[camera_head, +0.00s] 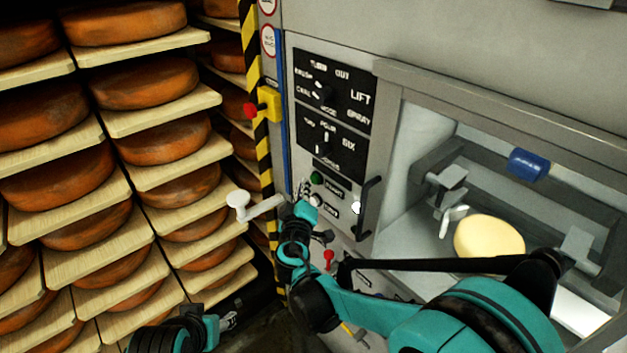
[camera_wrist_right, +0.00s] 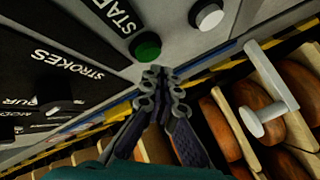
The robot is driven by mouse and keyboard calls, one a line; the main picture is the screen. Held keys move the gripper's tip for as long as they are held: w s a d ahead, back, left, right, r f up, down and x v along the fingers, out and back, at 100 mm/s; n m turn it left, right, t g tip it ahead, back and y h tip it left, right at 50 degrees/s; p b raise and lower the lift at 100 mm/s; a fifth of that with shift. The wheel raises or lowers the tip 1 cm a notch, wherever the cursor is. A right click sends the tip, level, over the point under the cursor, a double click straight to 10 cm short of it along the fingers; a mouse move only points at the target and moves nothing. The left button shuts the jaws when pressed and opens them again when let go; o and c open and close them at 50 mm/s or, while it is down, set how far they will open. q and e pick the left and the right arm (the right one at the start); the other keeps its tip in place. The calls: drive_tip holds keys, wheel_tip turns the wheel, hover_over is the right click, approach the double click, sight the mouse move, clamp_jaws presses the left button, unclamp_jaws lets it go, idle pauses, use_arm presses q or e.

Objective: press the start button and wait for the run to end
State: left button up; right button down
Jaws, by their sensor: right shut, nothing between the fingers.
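The start button is green (camera_head: 317,178), on the grey machine's front panel beside a label. It shows larger in the right wrist view (camera_wrist_right: 146,46), by the letters "STA". My right gripper (camera_head: 304,190) is shut and empty, close to the panel beside the button. In the right wrist view its fingertips (camera_wrist_right: 160,74) lie just below the green button in the picture; I cannot tell whether they touch it. A white button (camera_head: 316,200) sits below the green one.
A black dial panel (camera_head: 333,95) is above the buttons. A white lever (camera_head: 255,207) sticks out left of the panel. Racks of orange cheese wheels (camera_head: 75,166) fill the left. A pale cheese wheel (camera_head: 488,237) lies in the machine's open bay at the right.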

drive_tip(key=shift+d, duration=0.1)
drive_tip(key=shift+w+d, duration=0.25)
drive_tip(key=shift+w, duration=0.05)
